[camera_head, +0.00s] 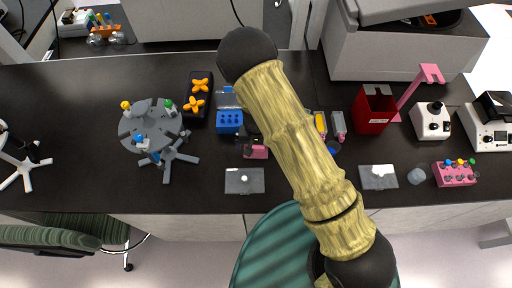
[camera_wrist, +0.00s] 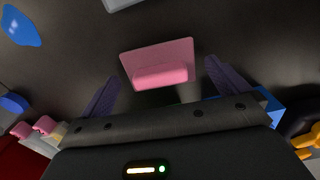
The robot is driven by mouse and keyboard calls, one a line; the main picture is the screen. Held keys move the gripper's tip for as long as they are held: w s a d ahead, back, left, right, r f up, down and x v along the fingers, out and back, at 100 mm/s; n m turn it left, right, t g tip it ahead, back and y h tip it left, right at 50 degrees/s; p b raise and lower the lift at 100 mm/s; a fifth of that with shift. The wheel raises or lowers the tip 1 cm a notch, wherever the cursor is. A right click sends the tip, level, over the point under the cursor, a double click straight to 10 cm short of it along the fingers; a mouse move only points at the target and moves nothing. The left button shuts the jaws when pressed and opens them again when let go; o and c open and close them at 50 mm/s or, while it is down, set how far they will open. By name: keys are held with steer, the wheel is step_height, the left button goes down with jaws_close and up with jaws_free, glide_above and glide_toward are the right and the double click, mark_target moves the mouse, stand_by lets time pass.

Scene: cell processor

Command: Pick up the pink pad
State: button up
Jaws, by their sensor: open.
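The pink pad (camera_wrist: 158,52) lies flat on the black bench in the wrist view, with a thicker raised block along its near side. It also shows in the head view as a small pink patch (camera_head: 258,153) left of my arm. My gripper (camera_wrist: 160,72) is open, with one dark finger on each side of the pad. The fingers appear apart from it, and the height of the gripper above the bench is hard to tell. In the head view my arm partly hides the gripper.
A blue block rack (camera_head: 229,122) stands close to the pad, with a grey plate (camera_head: 244,181) in front. A grey round rack (camera_head: 150,127) is to the left. Right of my arm are a red bin (camera_head: 374,110) and a pink stand (camera_head: 408,90).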

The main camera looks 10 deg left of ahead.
mark_target(256, 147)
steer(key=shift+f, duration=0.4)
steer(key=shift+c, duration=0.4)
steer(key=c, duration=0.8)
steer(key=shift+r, duration=0.1)
step_height(256, 147, up, 10)
steer(key=shift+f+b, duration=0.1)
steer(key=shift+b, duration=1.1)
steer(key=o, duration=0.3)
steer(key=c, duration=0.7)
